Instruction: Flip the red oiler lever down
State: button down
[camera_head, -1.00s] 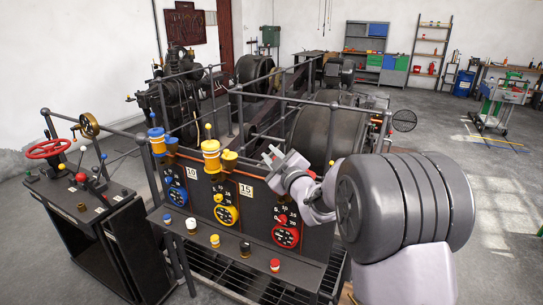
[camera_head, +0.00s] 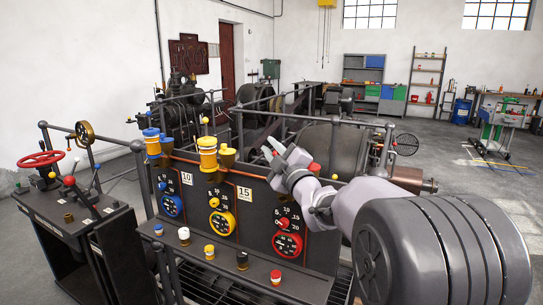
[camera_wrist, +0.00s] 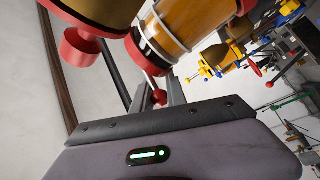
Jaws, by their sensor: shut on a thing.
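The red oiler (camera_wrist: 182,28) fills the top of the wrist view, with an amber glass body and red collars. Its short lever is a thin pale rod ending in a red ball (camera_wrist: 159,98). My gripper (camera_wrist: 158,90) has one grey finger on each side of the lever and is shut on it near the ball. Exactly where the fingers touch is hard to see. In the head view my gripper (camera_head: 270,150) is at the top right of the dark panel (camera_head: 255,220). It and my arm hide most of the red oiler there.
A red cup (camera_wrist: 82,48) sits beside the oiler. The yellow oiler (camera_head: 207,152) and the blue oiler (camera_head: 152,143) stand to the left along the panel top. The red dial (camera_head: 288,245) is below. Metal railings (camera_head: 300,118) run behind the panel.

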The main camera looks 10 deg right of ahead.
jog(key=c, duration=1.3)
grip_release()
jog(key=shift+c, duration=0.2)
jog(key=p+v, duration=0.1)
jog(key=v, duration=1.6)
jog(key=shift+s+d, duration=0.15)
jog(key=shift+d, duration=0.05)
